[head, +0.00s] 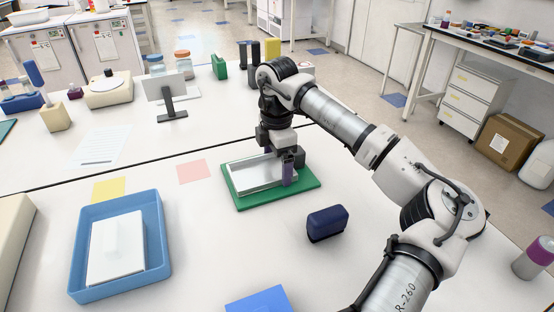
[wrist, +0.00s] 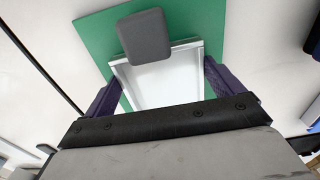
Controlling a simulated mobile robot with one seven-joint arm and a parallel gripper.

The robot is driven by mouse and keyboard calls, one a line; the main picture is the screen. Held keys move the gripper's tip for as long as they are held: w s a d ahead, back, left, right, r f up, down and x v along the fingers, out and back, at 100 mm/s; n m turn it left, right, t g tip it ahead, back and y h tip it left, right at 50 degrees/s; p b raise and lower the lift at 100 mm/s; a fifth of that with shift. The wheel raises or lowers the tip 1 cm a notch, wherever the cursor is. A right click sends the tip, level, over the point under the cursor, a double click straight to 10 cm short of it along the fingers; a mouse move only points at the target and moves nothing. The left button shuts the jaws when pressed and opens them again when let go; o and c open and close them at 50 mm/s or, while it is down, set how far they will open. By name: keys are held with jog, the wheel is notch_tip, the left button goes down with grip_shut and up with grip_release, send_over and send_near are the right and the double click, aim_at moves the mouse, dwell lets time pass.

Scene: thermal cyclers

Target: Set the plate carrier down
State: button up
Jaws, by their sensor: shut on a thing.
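The plate carrier (head: 250,178) is a shallow pale tray with a raised rim. It is at the green mat (head: 297,200) in the middle of the bench. In the wrist view the carrier (wrist: 165,82) lies between the two dark purple fingers of my gripper (wrist: 160,95), with the green mat (wrist: 95,38) behind it. My gripper (head: 281,167) is shut on the carrier from above. A grey block-shaped part covers some of the carrier in the wrist view. I cannot tell whether the carrier's underside touches the mat.
A dark blue block (head: 326,223) lies right of the mat. Yellow (head: 109,189) and pink (head: 194,171) sheets lie flat nearby. A small screen on a stand (head: 167,90) is farther back.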

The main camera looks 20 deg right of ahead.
aim_at(277, 170)
jog(key=o, duration=0.7)
notch_tip(277, 170, up, 12)
jog(key=shift+r+b, duration=0.15)
jog(key=shift+b, duration=0.3)
jog(key=shift+s, duration=0.1)
